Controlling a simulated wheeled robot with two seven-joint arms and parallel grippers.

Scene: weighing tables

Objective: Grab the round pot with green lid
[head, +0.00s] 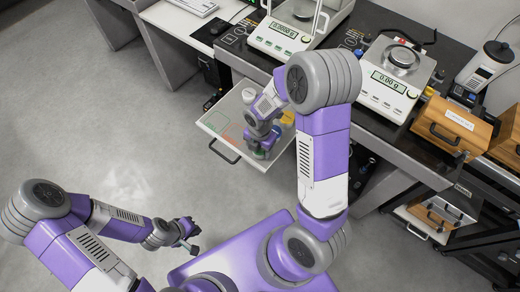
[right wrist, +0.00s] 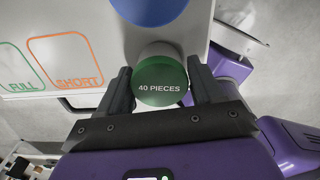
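The round pot with the green lid (right wrist: 161,82), marked "40 PIECES", stands on the pale drawer or tray surface in the right wrist view. My right gripper (right wrist: 160,84) has one finger on each side of the pot, very close to the lid. Whether the fingers press on it cannot be told. In the head view my right gripper (head: 262,150) is low over the tray, and the green lid is mostly hidden by it. My left gripper (head: 190,236) is over the floor, away from the tables, with its small fingers apart and nothing in them.
The pulled-out tray (head: 215,122) has green and orange outlined squares. A blue lid (right wrist: 150,8) is just beyond the pot, and a yellow-topped pot (head: 288,118) is beside my wrist. Balances (head: 395,78) and a wooden box (head: 450,125) stand on the dark bench. The floor at left is clear.

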